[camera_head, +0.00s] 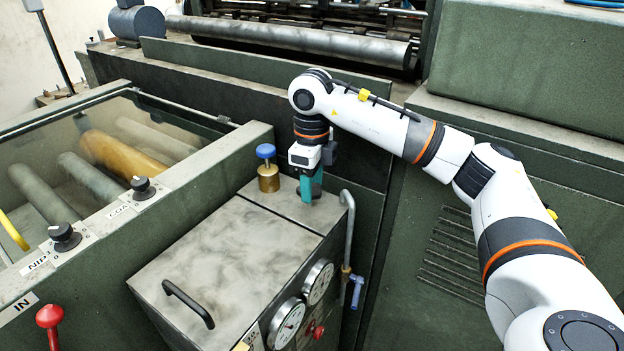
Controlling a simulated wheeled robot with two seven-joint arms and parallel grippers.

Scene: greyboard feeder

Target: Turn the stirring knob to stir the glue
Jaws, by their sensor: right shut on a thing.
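My right gripper (311,190) has teal fingers and points down at the far right corner of the grey-topped glue box (215,245). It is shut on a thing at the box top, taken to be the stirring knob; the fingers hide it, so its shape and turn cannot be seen. A blue round knob on a brass fitting (267,168) stands upright just left of the gripper, apart from it. My left gripper is not in view.
The box has a black handle (188,303), two gauges (318,282) and a bent grey pipe (349,225) close right of the gripper. Black knobs (65,237) and a red knob (49,316) sit at left. A dark green machine wall stands close behind.

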